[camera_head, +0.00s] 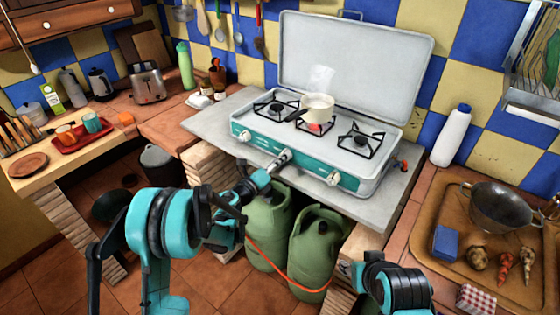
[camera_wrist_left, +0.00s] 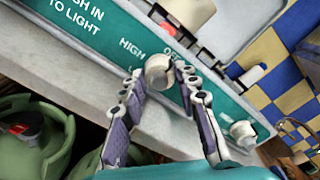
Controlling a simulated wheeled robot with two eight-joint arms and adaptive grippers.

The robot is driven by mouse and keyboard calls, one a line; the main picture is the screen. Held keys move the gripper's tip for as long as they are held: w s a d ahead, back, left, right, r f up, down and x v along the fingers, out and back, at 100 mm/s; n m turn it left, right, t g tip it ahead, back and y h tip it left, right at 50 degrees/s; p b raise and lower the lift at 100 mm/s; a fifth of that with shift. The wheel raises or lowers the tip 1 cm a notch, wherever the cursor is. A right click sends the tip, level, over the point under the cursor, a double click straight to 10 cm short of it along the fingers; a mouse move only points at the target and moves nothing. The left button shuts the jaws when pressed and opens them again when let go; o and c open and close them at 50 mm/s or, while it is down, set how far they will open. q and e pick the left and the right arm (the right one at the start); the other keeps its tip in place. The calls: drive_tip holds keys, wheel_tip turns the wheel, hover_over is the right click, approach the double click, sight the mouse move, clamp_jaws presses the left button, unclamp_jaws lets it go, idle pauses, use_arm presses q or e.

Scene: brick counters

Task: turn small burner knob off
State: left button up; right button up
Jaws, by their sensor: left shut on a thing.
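The white camping stove (camera_head: 355,165) with a teal front panel stands on a grey slab, its lid raised. My left gripper (camera_head: 280,160) is at the middle knob on the front panel. In the left wrist view the fingers (camera_wrist_left: 162,88) are shut on this pale round knob (camera_wrist_left: 159,71), one on each side, beside the printed words HIGH and OFF. The knob's pointer cannot be made out. Another knob (camera_head: 245,136) is to the left and one (camera_head: 333,179) to the right. Of my right arm only links show at the bottom right; its gripper cannot be seen.
A white saucepan (camera_head: 317,105) sits on the middle burner with a red glow (camera_head: 315,127) under it. Green gas bottles (camera_head: 316,242) with an orange hose stand below the slab. A tray (camera_head: 445,243) with a colander (camera_head: 500,207) is at right, a toaster (camera_head: 147,84) at left.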

idle(0.3)
use_arm(q)
drive_tip(key=o, duration=1.2)
drive_tip(key=shift+c, duration=0.2)
drive_tip(key=shift+s, duration=0.1)
drive_tip(key=v, duration=1.2)
